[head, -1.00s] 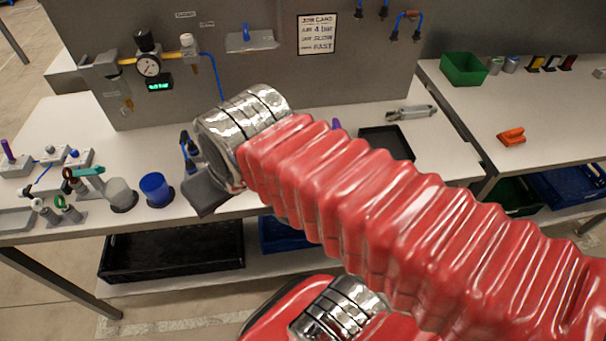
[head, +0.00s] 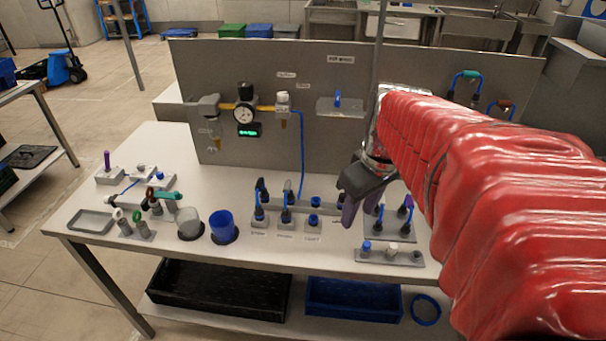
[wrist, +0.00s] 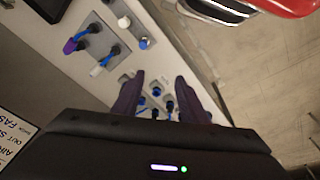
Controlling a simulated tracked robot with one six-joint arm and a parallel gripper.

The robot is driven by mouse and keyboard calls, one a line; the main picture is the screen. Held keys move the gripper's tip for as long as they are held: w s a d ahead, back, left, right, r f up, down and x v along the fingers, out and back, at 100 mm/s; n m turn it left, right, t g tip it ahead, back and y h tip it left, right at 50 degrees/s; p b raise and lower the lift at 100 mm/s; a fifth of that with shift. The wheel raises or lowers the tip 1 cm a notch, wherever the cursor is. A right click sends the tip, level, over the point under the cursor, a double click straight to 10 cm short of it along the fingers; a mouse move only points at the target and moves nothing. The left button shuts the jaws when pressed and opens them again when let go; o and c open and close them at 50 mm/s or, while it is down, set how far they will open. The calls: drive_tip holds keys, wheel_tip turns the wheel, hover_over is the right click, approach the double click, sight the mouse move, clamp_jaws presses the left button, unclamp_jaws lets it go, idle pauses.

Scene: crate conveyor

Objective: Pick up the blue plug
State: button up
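A small blue plug (head: 366,246) stands upright at the left end of a grey block (head: 380,257) near the bench's front edge. It also shows in the wrist view (wrist: 144,43), beyond the fingertips. A white plug (head: 392,248) stands beside it on the same block. My gripper (head: 350,214) is above the bench, behind and slightly left of the blue plug, apart from it. In the wrist view my gripper (wrist: 160,78) has its two dark fingers spread with nothing held between them. Other blue-topped fittings (head: 314,220) stand on a labelled block to the left.
Blocks with looped blue hoses (head: 260,200) stand left of my gripper, and a block with purple-topped fittings (head: 404,210) stands to its right. A blue cup (head: 222,227) and a clear cup (head: 190,224) are further left. A grey panel (head: 350,150) rises behind.

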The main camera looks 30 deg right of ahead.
drive_tip(key=s+d+f, duration=0.1)
drive_tip(key=d, duration=0.5)
drive_tip(key=shift+n+y, duration=0.3)
drive_tip(key=shift+f, duration=0.2)
hover_over(368, 244)
drive_tip(key=f, duration=0.8)
drive_tip(key=shift+s+d+f, duration=0.15)
drive_tip(key=shift+s, duration=0.1)
drive_tip(key=shift+w+f, duration=0.2)
drive_tip(key=shift+f, duration=2.4)
drive_tip(key=shift+c, duration=0.5)
clamp_jaws()
